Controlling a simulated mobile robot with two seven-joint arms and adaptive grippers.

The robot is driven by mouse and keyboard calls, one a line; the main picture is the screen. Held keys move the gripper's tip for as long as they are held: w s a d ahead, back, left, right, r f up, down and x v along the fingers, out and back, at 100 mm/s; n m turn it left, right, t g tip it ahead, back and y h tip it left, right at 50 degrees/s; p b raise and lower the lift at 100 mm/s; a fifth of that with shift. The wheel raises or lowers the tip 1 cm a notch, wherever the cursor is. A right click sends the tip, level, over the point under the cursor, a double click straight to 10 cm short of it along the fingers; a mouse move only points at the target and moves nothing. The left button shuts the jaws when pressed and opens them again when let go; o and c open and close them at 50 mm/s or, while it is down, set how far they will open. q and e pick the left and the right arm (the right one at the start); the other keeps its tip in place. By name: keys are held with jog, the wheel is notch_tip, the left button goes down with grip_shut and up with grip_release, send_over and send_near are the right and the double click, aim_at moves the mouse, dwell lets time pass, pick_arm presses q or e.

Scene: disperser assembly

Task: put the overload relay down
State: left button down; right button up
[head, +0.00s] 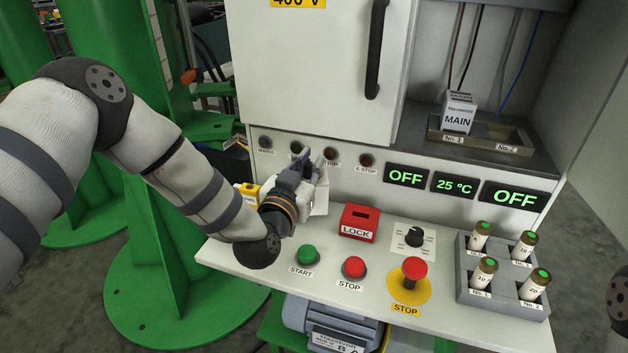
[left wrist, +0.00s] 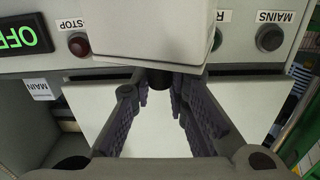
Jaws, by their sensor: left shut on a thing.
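My left gripper (head: 316,168) is in front of the cabinet's lower panel, above the back left of the sloping desk. It is shut on a pale box-shaped part, which I take to be the overload relay (head: 321,197). In the head view my fingers and wrist hide much of the relay. In the left wrist view the relay (left wrist: 150,30) shows as a plain pale block beyond the fingertips (left wrist: 160,84). No label on it can be read. My right gripper is not in view.
A white block marked MAIN (head: 459,114) stands in the No. 1 place of a grey tray (head: 479,141); No. 2 is empty. The desk carries a red LOCK box (head: 358,222), push buttons, an emergency stop (head: 413,270) and a fuse holder (head: 472,295). The cabinet door (head: 310,65) is above.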

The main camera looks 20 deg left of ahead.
aim_at(310, 177)
pick_arm(q)
jog(key=shift+w+f, duration=0.3)
notch_tip(310, 177, down, 3)
jog(key=shift+w+a+f+b, duration=0.1)
jog(key=shift+w+b, duration=0.05)
jog(key=shift+b, duration=0.25)
jog(key=c, duration=1.6)
grip_release()
jog(key=shift+o, duration=0.2)
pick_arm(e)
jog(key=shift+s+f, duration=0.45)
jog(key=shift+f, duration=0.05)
pick_arm(q)
jog(key=shift+s+r, duration=0.2)
jog(key=s+p, duration=0.1)
jog(key=s, duration=1)
jog(key=shift+s+a+p, duration=0.25)
jog(key=shift+s+p, duration=0.05)
jog(key=shift+s, duration=0.05)
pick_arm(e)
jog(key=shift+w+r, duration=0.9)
